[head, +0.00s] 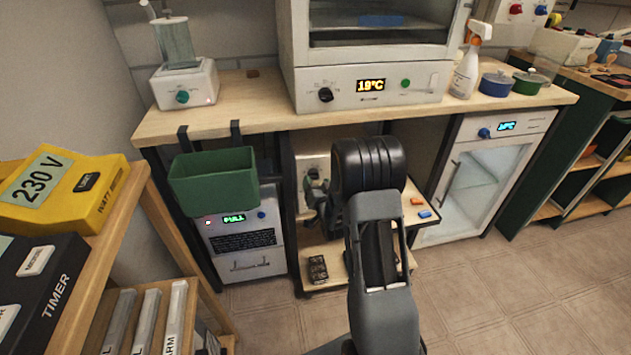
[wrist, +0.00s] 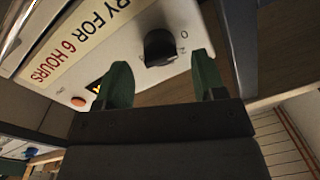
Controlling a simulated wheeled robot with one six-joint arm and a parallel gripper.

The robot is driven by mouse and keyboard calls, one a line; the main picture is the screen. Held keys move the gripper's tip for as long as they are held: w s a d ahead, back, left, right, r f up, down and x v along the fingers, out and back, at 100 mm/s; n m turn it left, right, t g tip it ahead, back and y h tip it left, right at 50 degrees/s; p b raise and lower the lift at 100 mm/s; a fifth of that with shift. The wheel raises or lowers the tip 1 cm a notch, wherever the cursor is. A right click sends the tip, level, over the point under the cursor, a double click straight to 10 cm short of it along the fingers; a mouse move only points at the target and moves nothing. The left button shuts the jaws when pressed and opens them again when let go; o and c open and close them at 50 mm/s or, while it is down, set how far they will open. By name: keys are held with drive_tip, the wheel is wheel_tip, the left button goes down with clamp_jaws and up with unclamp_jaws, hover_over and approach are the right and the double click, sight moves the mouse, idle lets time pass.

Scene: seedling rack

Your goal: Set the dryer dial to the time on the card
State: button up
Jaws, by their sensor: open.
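In the wrist view, the white dryer panel (wrist: 120,45) carries a round black dial (wrist: 159,47) with small marks around it; I can read a 0 and a 2. I cannot make out the dial's pointer. A cream card (wrist: 80,32) on the panel reads "...RY FOR 6 HOURS", its start cut off. My gripper (wrist: 161,66) is open and empty, its green fingers apart with the dial framed between and just past their tips. I cannot tell whether they touch it.
An orange button (wrist: 78,102) and a partly hidden lit display (wrist: 97,86) sit near the left finger. In the head view, a green bin (head: 214,182) hangs off the bench (head: 260,110) left of my arm. A glass-door fridge (head: 480,180) stands right. The floor in front is clear.

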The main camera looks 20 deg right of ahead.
sight(314, 176)
drive_tip(key=shift+w+d, duration=0.2)
drive_tip(key=shift+w, duration=0.95)
drive_tip(key=c, duration=0.9)
